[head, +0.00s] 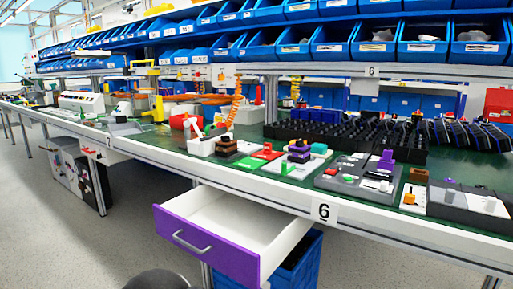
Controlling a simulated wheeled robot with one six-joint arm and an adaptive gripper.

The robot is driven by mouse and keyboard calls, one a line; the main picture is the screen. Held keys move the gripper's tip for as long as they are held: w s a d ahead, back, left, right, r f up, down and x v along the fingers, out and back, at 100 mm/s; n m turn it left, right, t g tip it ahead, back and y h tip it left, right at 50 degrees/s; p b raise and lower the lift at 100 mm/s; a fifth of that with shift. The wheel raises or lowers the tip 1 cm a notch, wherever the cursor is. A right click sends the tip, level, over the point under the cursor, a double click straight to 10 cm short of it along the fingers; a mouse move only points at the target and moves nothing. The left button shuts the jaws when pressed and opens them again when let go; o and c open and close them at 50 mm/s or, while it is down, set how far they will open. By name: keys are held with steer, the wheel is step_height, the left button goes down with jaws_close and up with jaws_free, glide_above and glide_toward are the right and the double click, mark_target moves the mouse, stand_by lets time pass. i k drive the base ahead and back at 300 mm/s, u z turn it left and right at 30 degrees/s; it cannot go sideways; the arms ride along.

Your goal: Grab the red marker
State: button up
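I cannot make out a red marker for certain. Several small red things are on the green-topped workbench (160,135). A red item (193,121) is at the middle left, by a white box. A flat red piece (267,153) lies among small panels near the bench's front edge. My gripper is not in view.
A purple-fronted drawer (205,240) is open below the bench and sticks out into the aisle. A blue crate (301,262) stands under it. Small panels with knobs (365,176) crowd the front edge. Blue bins (330,42) fill the shelves above. Grey floor at left is clear.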

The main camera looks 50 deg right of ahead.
mark_target(267, 146)
steer(key=u, duration=0.05)
steer(key=i, duration=3.35)
steer(key=z, duration=3.55)
